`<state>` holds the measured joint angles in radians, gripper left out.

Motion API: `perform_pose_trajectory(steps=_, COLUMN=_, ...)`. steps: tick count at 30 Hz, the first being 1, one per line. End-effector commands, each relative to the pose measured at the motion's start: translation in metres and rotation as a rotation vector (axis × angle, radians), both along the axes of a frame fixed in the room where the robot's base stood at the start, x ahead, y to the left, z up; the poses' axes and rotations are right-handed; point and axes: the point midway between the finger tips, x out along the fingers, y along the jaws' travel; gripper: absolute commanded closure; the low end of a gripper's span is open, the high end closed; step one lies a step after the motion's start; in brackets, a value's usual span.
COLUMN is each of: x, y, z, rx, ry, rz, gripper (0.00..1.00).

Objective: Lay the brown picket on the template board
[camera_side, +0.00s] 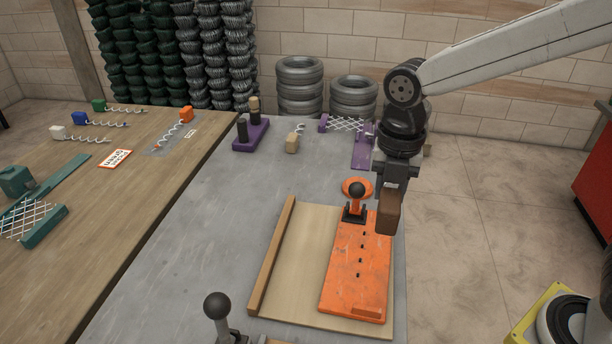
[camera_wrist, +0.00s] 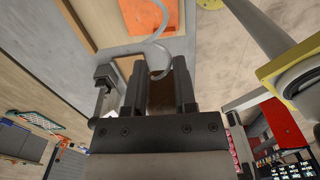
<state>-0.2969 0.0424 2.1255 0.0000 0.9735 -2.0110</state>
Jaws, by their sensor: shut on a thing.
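My gripper (camera_side: 394,182) is shut on the brown block end of the brown picket (camera_side: 388,213), above the right side of the board's orange plate. The brown block also shows between the fingers in the wrist view (camera_wrist: 160,97), with the picket's grey spiral wire (camera_wrist: 163,40) curling beyond it. The wire is hard to make out in the side view. The template board (camera_side: 300,250) is pale wood with a raised brown strip along its left edge. An orange plate (camera_side: 350,285) with several small dark pegs and a black-knobbed clamp covers its right part.
A black-knobbed lever (camera_side: 217,306) stands at the front. A purple stand (camera_side: 251,134), a tan-ended picket (camera_side: 292,143) and a purple frame with mesh (camera_side: 362,152) are at the back. The grey table left of the board is clear.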

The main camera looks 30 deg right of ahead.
Motion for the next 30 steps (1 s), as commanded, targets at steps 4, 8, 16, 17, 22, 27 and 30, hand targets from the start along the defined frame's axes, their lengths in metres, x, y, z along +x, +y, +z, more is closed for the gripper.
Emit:
perform_pose_trajectory(steps=4, x=0.01, y=0.006, z=0.002, rx=-0.001, ry=0.001, rz=0.004, gripper=1.0)
perform_pose_trajectory(steps=8, x=0.02, y=0.011, z=0.003, rx=-0.001, ry=-0.001, rz=0.007, gripper=1.0)
perform_pose_trajectory(steps=16, x=0.046, y=0.028, z=0.005, rx=-0.001, ry=-0.001, rz=0.018, gripper=1.0)
perform_pose_trajectory(steps=17, x=0.051, y=0.03, z=0.005, rx=-0.002, ry=-0.001, rz=0.019, gripper=1.0)
perform_pose_trajectory(steps=22, x=0.077, y=0.049, z=0.005, rx=-0.003, ry=-0.001, rz=0.029, gripper=1.0)
perform_pose_trajectory(steps=27, x=0.099, y=0.065, z=0.004, rx=-0.004, ry=-0.003, rz=0.036, gripper=1.0)
perform_pose_trajectory(steps=30, x=0.108, y=0.073, z=0.003, rx=-0.004, ry=-0.004, rz=0.04, gripper=1.0)
